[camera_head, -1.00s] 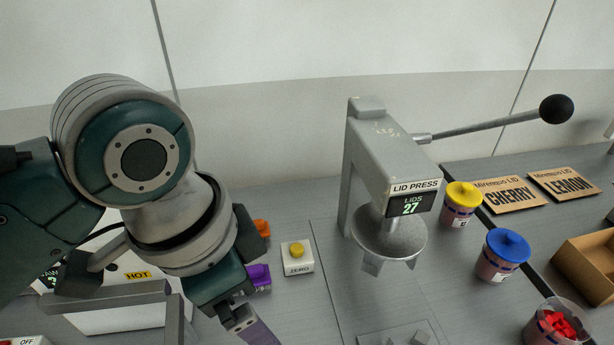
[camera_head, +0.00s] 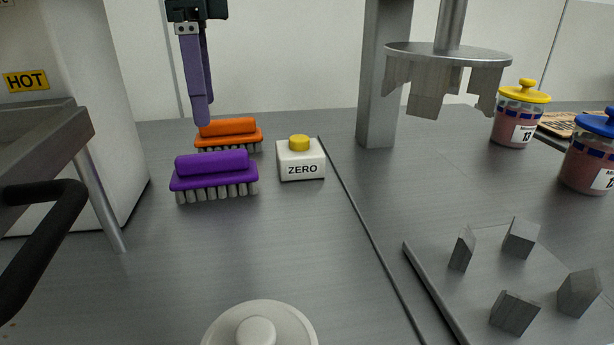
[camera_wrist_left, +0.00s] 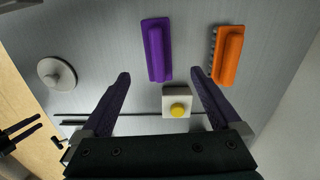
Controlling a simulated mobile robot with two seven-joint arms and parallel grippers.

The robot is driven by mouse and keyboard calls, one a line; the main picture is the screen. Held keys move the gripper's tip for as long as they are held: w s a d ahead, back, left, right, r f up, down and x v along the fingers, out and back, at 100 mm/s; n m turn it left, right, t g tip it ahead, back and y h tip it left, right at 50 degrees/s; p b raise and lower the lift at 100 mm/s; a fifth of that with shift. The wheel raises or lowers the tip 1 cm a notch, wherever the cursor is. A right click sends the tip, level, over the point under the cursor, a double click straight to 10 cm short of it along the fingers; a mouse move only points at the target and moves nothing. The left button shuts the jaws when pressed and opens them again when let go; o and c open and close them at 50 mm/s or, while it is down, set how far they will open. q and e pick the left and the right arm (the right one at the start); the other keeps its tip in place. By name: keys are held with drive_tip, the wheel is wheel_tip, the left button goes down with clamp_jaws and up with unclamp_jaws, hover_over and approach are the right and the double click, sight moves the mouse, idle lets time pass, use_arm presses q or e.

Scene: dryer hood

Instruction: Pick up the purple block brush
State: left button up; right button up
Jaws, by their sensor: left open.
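The purple block brush (camera_head: 215,175) lies bristles down on the grey worktop, in front of an orange block brush (camera_head: 228,130). My left gripper (camera_head: 203,122) hangs fingers down above the worktop, overlapping the orange brush in the head view. In the left wrist view its purple fingers (camera_wrist_left: 160,78) are wide apart with nothing between them. The purple brush (camera_wrist_left: 157,50) shows beyond the fingertips, roughly midway between them, and untouched. Two dark prongs at the lower left of the wrist view may be my right gripper (camera_wrist_left: 20,130); its opening is unclear.
A ZERO box (camera_head: 300,160) with a yellow button stands right of the brushes. The lid press (camera_head: 385,80) is farther right, with jars (camera_head: 520,115) beyond. A HOT-labelled unit (camera_head: 90,150) stands left. A round white lid (camera_head: 260,330) lies in front.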

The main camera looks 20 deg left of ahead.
sight(210, 154)
use_arm(q)
drive_tip(key=f, duration=0.9)
drive_tip(key=shift+s+f+b, duration=0.25)
drive_tip(key=shift+f+b, duration=0.1)
drive_tip(key=shift+b, duration=0.05)
drive_tip(key=c, duration=1.5)
